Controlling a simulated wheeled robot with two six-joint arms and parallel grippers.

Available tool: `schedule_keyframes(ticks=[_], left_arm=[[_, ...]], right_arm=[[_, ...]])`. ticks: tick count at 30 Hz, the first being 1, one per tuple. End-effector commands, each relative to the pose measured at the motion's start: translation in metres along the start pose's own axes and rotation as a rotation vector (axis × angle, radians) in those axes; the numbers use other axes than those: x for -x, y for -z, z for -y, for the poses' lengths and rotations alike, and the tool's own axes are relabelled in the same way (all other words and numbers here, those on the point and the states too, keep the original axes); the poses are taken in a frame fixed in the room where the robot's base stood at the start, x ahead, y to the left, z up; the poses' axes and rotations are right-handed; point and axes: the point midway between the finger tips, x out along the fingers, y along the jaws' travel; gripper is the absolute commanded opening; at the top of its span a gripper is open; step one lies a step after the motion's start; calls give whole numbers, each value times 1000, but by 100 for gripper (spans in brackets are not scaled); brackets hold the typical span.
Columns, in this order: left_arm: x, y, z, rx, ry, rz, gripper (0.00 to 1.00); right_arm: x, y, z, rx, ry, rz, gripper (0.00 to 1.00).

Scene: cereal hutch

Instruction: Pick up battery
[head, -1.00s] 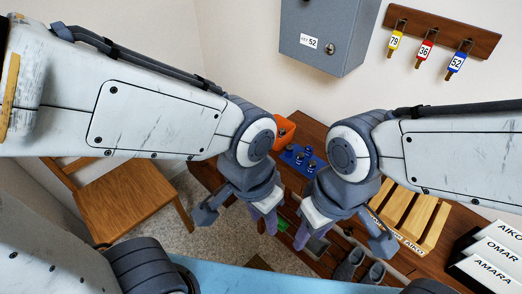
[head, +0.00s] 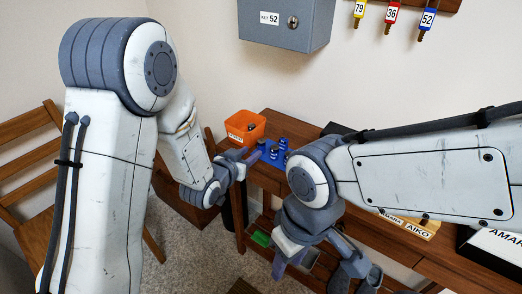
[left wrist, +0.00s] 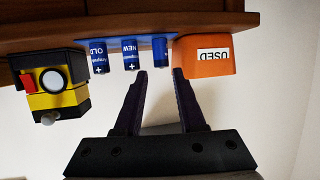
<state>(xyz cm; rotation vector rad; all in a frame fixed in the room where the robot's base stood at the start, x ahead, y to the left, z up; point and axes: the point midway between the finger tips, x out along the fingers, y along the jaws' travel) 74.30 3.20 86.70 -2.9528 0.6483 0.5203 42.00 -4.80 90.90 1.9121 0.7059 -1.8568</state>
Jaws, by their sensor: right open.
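Blue batteries stand in a row at the table's back left in the head view, with dark tops (head: 283,144). The left wrist view is upside down and shows a battery marked OLD (left wrist: 98,55), one marked NEW (left wrist: 129,58) and a third blue battery (left wrist: 160,50) beside the orange bin. My left gripper (head: 250,157) is open and empty; in the left wrist view its fingertips (left wrist: 162,76) point at the third battery, apart from it. My right gripper (head: 312,272) is open and empty, low in front of the table; its arm hides part of the tabletop.
An orange bin (head: 245,127) marked USED stands left of the batteries. A yellow and black device (left wrist: 50,88) stands on their other side. A grey key cabinet (head: 285,22) and tagged keys (head: 391,14) hang on the wall. A wooden chair (head: 28,160) is at left.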

Motion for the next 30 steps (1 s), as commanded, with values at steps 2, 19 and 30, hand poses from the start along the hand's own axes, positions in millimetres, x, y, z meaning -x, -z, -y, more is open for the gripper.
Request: schedule_keyframes(ticks=[2, 19, 30], left_arm=[[-14, 1, 0, 0, -1, 0, 39], [-81, 4, 2, -1, 0, 2, 39], [-90, 4, 2, -1, 1, 3, 28]], right_arm=[[2, 0, 0, 0, 0, 0, 44], [9, 0, 1, 0, 0, 0, 44], [9, 0, 1, 0, 0, 0, 44]])
